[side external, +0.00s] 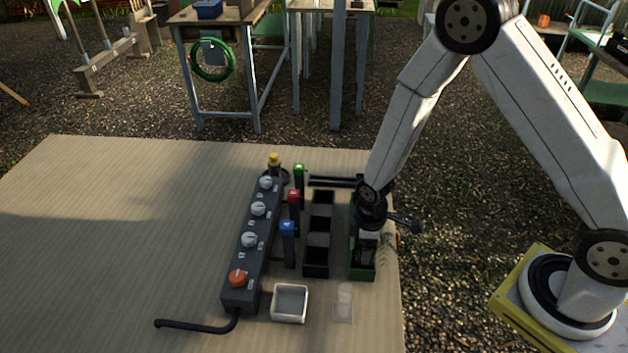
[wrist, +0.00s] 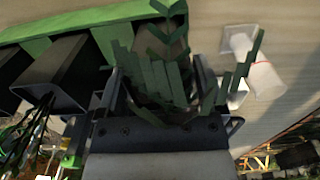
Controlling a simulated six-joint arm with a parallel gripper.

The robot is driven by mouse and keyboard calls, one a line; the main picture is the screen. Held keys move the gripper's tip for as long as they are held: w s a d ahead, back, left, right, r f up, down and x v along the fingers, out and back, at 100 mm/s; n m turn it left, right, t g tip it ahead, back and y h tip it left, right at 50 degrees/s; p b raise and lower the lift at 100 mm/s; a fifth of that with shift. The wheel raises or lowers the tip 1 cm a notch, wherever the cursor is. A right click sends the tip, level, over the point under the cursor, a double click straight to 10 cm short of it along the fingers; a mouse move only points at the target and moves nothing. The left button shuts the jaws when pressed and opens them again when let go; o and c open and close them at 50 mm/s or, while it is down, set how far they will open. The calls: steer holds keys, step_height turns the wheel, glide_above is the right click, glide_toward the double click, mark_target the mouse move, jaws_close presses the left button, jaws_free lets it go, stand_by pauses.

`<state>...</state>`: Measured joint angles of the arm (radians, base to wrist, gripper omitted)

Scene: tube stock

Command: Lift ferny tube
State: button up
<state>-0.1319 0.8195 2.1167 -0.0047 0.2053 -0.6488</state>
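The ferny tube (wrist: 165,75), with dark green leaf shapes, shows in the wrist view between the two fingers of my gripper (wrist: 162,95). Green leaves (side external: 388,243) also show in the side view, beside a green-based holder (side external: 362,272). My gripper (side external: 369,222) points down over this holder in the side view. Its fingers stand on either side of the tube. Leaves hide part of the contact, so I cannot tell whether the fingers press on it. The tube's lower end is hidden.
A black rack with open compartments (side external: 318,250) stands left of the holder. Beyond it are posts with blue (side external: 288,229), red (side external: 294,196) and green (side external: 299,170) tops, and a grey knob box (side external: 246,270). A white tray (side external: 290,303) and translucent piece (side external: 343,303) lie in front. The left table is clear.

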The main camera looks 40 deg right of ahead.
steer(key=c, duration=1)
steer(key=shift+r, duration=0.1)
steer(key=shift+r, duration=4.95)
